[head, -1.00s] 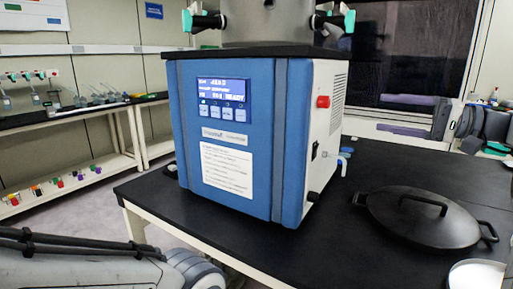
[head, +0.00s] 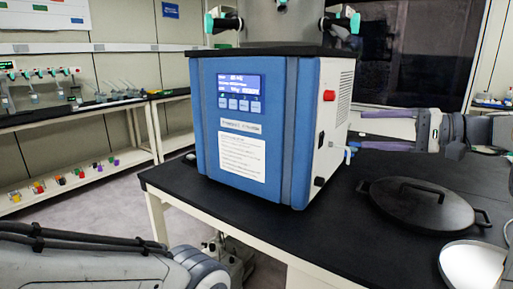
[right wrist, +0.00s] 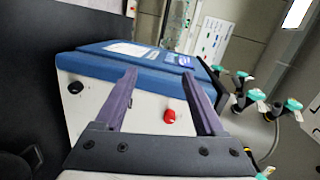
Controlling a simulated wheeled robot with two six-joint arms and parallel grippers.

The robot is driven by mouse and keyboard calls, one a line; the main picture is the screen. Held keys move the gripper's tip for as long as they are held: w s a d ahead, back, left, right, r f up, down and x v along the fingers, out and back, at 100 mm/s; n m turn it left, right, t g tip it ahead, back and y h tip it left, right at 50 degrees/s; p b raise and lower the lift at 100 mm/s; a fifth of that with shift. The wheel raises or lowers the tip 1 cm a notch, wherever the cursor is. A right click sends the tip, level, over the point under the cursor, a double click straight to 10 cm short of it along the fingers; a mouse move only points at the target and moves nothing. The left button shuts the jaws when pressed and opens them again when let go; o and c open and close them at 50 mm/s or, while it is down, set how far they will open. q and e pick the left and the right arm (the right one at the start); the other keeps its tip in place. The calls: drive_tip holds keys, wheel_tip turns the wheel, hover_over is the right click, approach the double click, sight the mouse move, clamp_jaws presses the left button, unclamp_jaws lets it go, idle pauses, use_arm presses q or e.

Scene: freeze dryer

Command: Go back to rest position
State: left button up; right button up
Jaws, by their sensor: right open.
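The blue and white freeze dryer (head: 300,125) stands on the black-topped table, its front display lit. My right gripper (head: 364,128) reaches in from the right in the head view, beside the machine's right side. Its two purple fingers are spread apart with nothing between them. In the right wrist view the open fingers (right wrist: 160,82) point towards the machine's white side panel (right wrist: 140,115), with the red knob (right wrist: 169,116) seen between them. I cannot tell whether they touch the panel. My left arm shows at the lower left of the head view, but its gripper is out of view.
A black lidded pan (head: 420,204) and a white round dish (head: 472,268) lie on the table (head: 330,240) below my right arm. Green-tipped valves (head: 223,22) ring the chamber on top. A shelf bench (head: 70,160) stands at the left.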

drive_tip(key=s+a+f+n+g+h, duration=0.1)
drive_tip(key=s+a+f+g+h, duration=0.1)
drive_tip(key=s+a+f+g, duration=0.45)
drive_tip(key=s+a+f+n+g+h, duration=0.1)
drive_tip(key=s+a+f+h, duration=0.25)
drive_tip(key=a+f, duration=0.75)
drive_tip(key=s+a+f+n+h, duration=0.2)
drive_tip(key=s+f+n+h, duration=0.3)
drive_tip(key=s, duration=0.5)
drive_tip(key=s+a+f+n+h, duration=0.1)
drive_tip(key=s+f+n+h, duration=0.2)
drive_tip(key=s+f+n, duration=0.55)
wheel_tip(320, 180, up, 19)
drive_tip(key=s+m+p, duration=0.2)
drive_tip(key=m+p, duration=0.1)
drive_tip(key=p, duration=1.5)
drive_tip(key=shift+m, duration=0.35)
drive_tip(key=shift+s+a+r, duration=0.1)
